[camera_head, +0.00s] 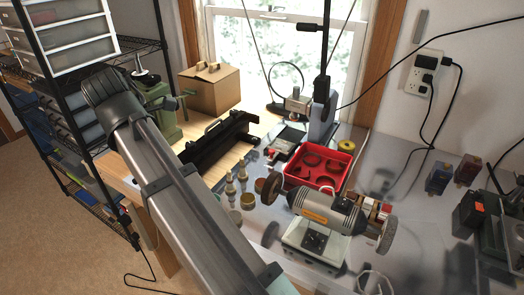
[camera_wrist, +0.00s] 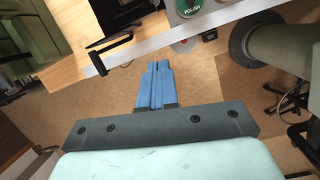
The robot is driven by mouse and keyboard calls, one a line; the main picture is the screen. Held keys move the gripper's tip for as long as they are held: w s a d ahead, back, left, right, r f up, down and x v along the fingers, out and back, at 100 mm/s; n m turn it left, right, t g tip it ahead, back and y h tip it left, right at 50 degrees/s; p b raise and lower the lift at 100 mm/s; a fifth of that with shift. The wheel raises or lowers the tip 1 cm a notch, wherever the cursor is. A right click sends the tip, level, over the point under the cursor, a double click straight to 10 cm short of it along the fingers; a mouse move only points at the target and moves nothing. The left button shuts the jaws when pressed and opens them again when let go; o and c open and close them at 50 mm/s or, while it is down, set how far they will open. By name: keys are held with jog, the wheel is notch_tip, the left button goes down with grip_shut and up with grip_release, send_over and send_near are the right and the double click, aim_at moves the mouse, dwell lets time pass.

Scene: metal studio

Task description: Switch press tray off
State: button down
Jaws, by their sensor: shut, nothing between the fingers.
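No part marked as a press tray or its switch can be made out for sure. A black metal press-like frame (camera_head: 218,140) lies on the wooden bench in the head view. A small dark flat tray (camera_head: 289,138) lies right of it, near a grey upright machine (camera_head: 322,115). My gripper (camera_wrist: 158,66) shows in the wrist view with its blue fingers shut together and empty, over the floor beside the bench edge. In the head view my arm reaches to the lower edge, and the fingertips are hidden.
A red tray (camera_head: 335,162) and a bench grinder (camera_head: 322,208) stand on the grey bench. A cardboard box (camera_head: 211,88) and a green vise (camera_head: 160,110) stand at the back. A black handle (camera_wrist: 97,60) and a polish tin (camera_wrist: 188,6) are near the bench edge.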

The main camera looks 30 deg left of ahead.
jog(key=w+d+f+m+t+h, duration=0.1)
jog(key=w+d+f+t+h, duration=0.1)
jog(key=w, duration=0.9)
jog(key=w+d+f+m+t+h, duration=0.1)
jog(key=w+d+f+m+t, duration=0.1)
jog(key=w, duration=0.9)
notch_tip(320, 180, down, 2)
jog(key=shift+d+f+h, duration=0.15)
jog(key=shift+d+h, duration=0.25)
jog(key=shift+d, duration=0.25)
jog(key=shift+w, duration=0.1)
send_near(270, 156)
jog(key=f, duration=0.1)
jog(key=s+f, duration=0.1)
jog(key=shift+a+f, duration=0.15)
jog(key=shift+f, duration=0.2)
jog(key=shift+w+d+f, duration=0.15)
jog(key=shift+w+d, duration=0.05)
jog(key=shift+w, duration=0.3)
jog(key=shift+w+d+f, duration=0.15)
jog(key=shift+w+d, duration=0.1)
jog(key=shift+w, duration=0.25)
jog(key=shift+w+d+f, duration=0.1)
jog(key=shift+w+d, duration=0.1)
jog(key=shift+w, duration=0.25)
jog(key=shift+w+d+f, duration=0.1)
jog(key=shift+w+d, duration=0.15)
jog(key=shift+w, duration=0.2)
